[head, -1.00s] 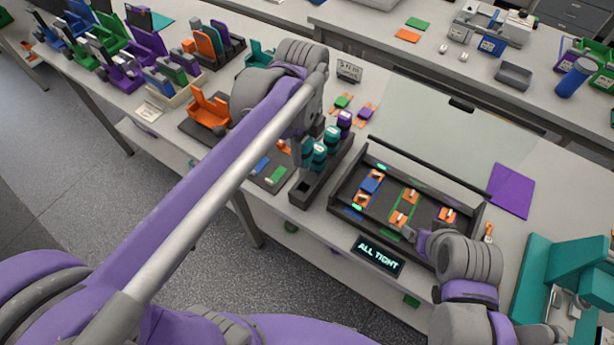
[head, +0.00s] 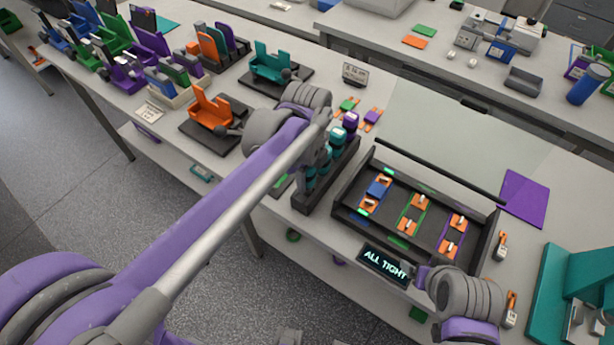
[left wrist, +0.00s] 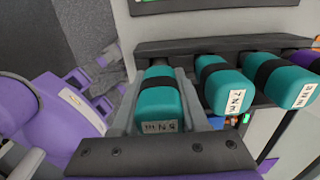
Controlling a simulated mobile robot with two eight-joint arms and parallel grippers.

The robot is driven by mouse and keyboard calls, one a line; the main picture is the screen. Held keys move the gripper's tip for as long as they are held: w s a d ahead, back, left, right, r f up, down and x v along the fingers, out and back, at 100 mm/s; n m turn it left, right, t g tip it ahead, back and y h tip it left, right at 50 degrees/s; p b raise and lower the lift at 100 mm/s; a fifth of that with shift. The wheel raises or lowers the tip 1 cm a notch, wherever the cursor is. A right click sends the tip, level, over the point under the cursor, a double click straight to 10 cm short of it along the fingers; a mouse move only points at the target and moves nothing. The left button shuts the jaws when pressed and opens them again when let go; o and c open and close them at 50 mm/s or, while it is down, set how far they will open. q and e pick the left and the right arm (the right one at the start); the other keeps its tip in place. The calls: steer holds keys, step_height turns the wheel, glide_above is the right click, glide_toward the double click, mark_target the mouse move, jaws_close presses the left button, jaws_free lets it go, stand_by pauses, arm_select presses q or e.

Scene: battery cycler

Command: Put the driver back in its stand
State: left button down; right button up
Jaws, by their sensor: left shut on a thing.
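My left gripper (head: 318,168) is at the near end of the dark driver stand (head: 303,204), which also shows in the left wrist view (left wrist: 215,45). The held driver is in line with the others, at the near end slot. How deep it sits is hidden by the fingers. Beside it are two teal drivers (left wrist: 222,85) (left wrist: 285,80) and a purple one (head: 350,121). My right gripper (head: 420,275) is by the display; its fingers are too small to judge.
A dark tray (head: 345,207) with several orange-clipped cells lies right of the stand. The display (head: 384,266) at its front reads "ALL TIGHT". Orange (head: 212,108) and teal (head: 272,65) fixtures stand to the left. A purple mat (head: 524,198) lies at right.

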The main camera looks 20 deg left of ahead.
arm_select(q)
steer(key=c, duration=0.8)
jaws_free()
steer(key=shift+f, duration=0.1)
arm_select(e)
steer(key=shift+f, duration=0.1)
arm_select(q)
steer(key=o, duration=0.4)
steer(key=shift+s, duration=0.1)
arm_select(e)
steer(key=shift+s, duration=0.15)
